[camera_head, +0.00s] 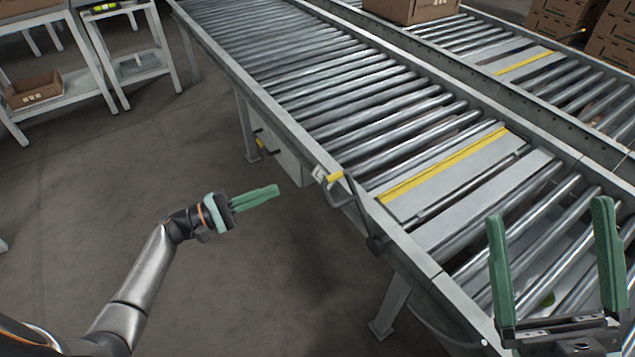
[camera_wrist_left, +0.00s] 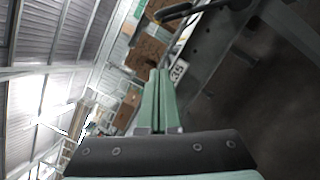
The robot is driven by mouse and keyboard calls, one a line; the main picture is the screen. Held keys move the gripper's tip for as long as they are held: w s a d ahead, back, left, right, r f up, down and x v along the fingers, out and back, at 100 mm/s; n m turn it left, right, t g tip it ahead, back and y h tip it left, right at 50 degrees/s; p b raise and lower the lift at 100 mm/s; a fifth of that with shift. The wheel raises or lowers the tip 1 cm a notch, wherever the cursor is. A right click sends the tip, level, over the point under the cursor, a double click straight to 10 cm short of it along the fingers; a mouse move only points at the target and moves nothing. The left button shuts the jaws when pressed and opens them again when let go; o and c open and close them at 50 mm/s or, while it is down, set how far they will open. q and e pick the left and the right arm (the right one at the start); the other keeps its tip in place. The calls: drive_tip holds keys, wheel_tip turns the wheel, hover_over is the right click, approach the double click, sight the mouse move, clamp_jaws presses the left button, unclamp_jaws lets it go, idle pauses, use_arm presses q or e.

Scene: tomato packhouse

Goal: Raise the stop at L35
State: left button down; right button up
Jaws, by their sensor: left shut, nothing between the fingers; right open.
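A stop plate with a yellow stripe (camera_head: 445,165) lies across the near conveyor, about level with the rollers. On the conveyor's side rail is a bent lever with a yellow grip (camera_head: 335,177), beside a small white label (camera_head: 319,174). In the left wrist view, the label (camera_wrist_left: 179,70) reads 35, and a dark lever handle with a yellow part (camera_wrist_left: 174,12) shows at the top. My left gripper (camera_head: 276,190) is shut and empty, left of the lever and apart from it. My right gripper (camera_head: 548,213) is open and empty over the rollers at the lower right.
A second conveyor with a yellow-striped plate (camera_head: 524,62) runs behind, carrying a cardboard box (camera_head: 412,10). Stacked boxes (camera_head: 566,22) stand at the upper right. Shelves (camera_head: 72,92) with a carton (camera_head: 33,90) stand at the upper left. The floor left of the conveyor is clear.

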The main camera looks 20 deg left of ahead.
use_arm(q)
drive_tip(key=w+d+r, duration=0.1)
drive_tip(key=w+d, duration=0.1)
drive_tip(key=d, duration=0.3)
drive_tip(key=w+d+r, duration=0.2)
drive_tip(key=d, duration=0.3)
drive_tip(key=shift+w+d+r+b, duration=0.15)
drive_tip(key=shift+r+b, duration=0.1)
drive_tip(key=shift+b, duration=0.05)
